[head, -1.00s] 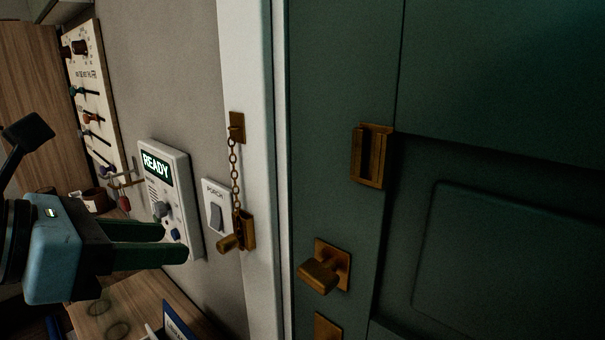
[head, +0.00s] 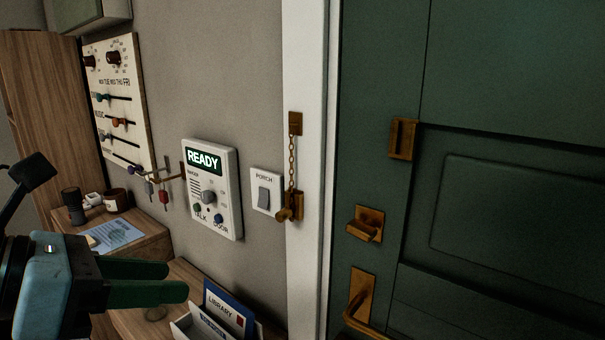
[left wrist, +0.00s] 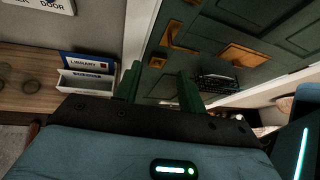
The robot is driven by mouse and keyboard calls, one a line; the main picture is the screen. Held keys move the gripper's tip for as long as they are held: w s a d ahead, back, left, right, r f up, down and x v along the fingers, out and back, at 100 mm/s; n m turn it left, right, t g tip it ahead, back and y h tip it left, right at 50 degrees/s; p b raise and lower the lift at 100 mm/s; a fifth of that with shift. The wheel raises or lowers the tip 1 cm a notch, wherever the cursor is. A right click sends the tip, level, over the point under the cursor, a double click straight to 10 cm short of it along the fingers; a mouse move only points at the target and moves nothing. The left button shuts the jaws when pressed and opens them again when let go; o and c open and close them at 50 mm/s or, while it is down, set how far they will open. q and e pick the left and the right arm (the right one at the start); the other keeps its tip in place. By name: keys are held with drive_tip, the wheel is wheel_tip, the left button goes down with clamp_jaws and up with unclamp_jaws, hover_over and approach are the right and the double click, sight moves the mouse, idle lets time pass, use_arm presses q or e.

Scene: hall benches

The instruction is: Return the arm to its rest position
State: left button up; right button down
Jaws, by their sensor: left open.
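My left gripper (head: 185,280) comes in from the left in the head view, with its green fingers pointing right. In the left wrist view the two fingers (left wrist: 158,92) stand apart with nothing between them. The gripper is below the white intercom panel (head: 212,190), whose screen reads READY, and is not seen touching anything. The door chain (head: 292,165) hangs along the white door frame, its lower end at the brass piece beside the porch switch (head: 266,192). My right gripper is not in view.
A wooden bench (head: 178,270) holds a white letter holder (head: 196,328) with a blue LIBRARY item (head: 224,305). Keys (head: 163,196) hang on a wall rack. The dark green door (head: 490,90) has a brass knob (head: 366,224) and lever handle (head: 362,300). Open air lies before the door.

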use_arm(q)
drive_tip(key=s+d+f+n+g+h+p, duration=0.2)
drive_tip(key=s+d+f+g+h, duration=0.1)
drive_tip(key=d+g+h, duration=0.45)
drive_tip(key=w+a+f+n+t+y+p, duration=0.15)
drive_tip(key=a+f+n+t+y, duration=0.35)
drive_tip(key=f+n+t, duration=0.8)
drive_tip(key=w+a+f+n+t+y+p, duration=0.15)
drive_tip(key=a+f+n+t+y, duration=0.55)
drive_tip(key=n, duration=1.2)
drive_tip(key=s+f+n+g+y, duration=0.1)
drive_tip(key=s+f+n+g, duration=0.3)
drive_tip(key=s+f, duration=0.6)
drive_tip(key=s+f+n+g+y, duration=0.2)
drive_tip(key=s+f+g, duration=0.6)
drive_tip(key=f, duration=0.8)
drive_tip(key=s+n, duration=0.2)
drive_tip(key=s, duration=0.1)
drive_tip(key=shift+s+f+p, duration=0.2)
drive_tip(key=shift+p, duration=0.2)
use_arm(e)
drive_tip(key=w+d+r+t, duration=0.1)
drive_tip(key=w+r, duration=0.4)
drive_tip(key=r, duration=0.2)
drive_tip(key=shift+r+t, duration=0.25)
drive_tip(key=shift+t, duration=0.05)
